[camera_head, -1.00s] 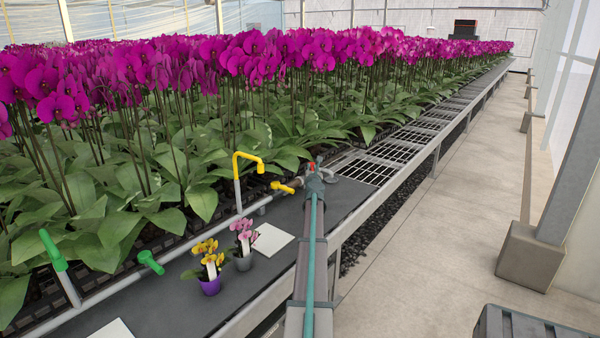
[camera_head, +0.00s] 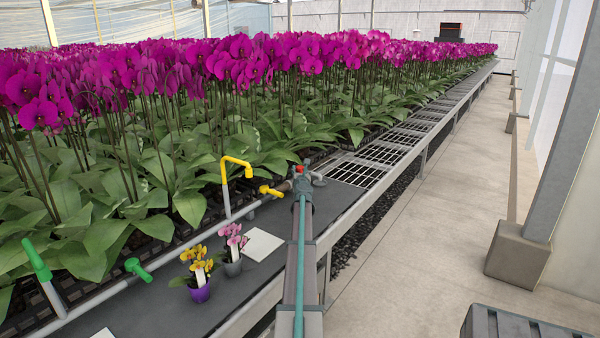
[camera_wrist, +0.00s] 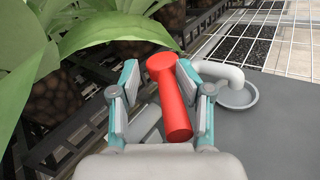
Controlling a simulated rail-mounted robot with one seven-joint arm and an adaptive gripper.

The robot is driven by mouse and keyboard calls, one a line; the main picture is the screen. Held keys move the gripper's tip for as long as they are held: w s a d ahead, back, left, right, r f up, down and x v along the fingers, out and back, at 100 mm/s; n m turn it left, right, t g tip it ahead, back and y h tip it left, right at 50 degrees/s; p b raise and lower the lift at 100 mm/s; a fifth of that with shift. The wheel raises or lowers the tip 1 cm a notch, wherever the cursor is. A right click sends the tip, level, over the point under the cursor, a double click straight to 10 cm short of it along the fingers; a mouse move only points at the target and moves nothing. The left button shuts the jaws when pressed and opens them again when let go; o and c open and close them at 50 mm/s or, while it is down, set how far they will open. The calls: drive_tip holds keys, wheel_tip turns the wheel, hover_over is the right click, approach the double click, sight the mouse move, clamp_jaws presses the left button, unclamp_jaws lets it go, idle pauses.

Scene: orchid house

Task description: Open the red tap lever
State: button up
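The red tap lever (camera_wrist: 172,98) lies between the two fingers of my gripper (camera_wrist: 158,78) in the wrist view, its round end up and its handle pointing toward my palm. The fingers are apart, one on each side of it. The right finger is close to the lever; I cannot tell if it touches. In the head view only a small bit of red lever (camera_head: 299,168) shows beyond my gripper (camera_head: 302,180), the rest hidden by my arm. A pale curved spout (camera_wrist: 222,72) stands right of the lever, over a grey round drain (camera_wrist: 238,95).
A yellow tap spout (camera_head: 234,160) with a yellow lever (camera_head: 270,191) and a green tap (camera_head: 37,260) with a green lever (camera_head: 138,268) stand to the left along the pipe. Two small potted orchids (camera_head: 198,290) (camera_head: 232,265) and a white card (camera_head: 263,244) are on the dark bench. Leaves (camera_wrist: 100,35) crowd the left.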

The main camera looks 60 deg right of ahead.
drive_tip(key=shift+s+f, duration=0.15)
drive_tip(key=shift+s+a, duration=0.25)
drive_tip(key=shift+a, duration=0.2)
drive_tip(key=v, duration=1.1)
drive_tip(key=shift+w, duration=0.1)
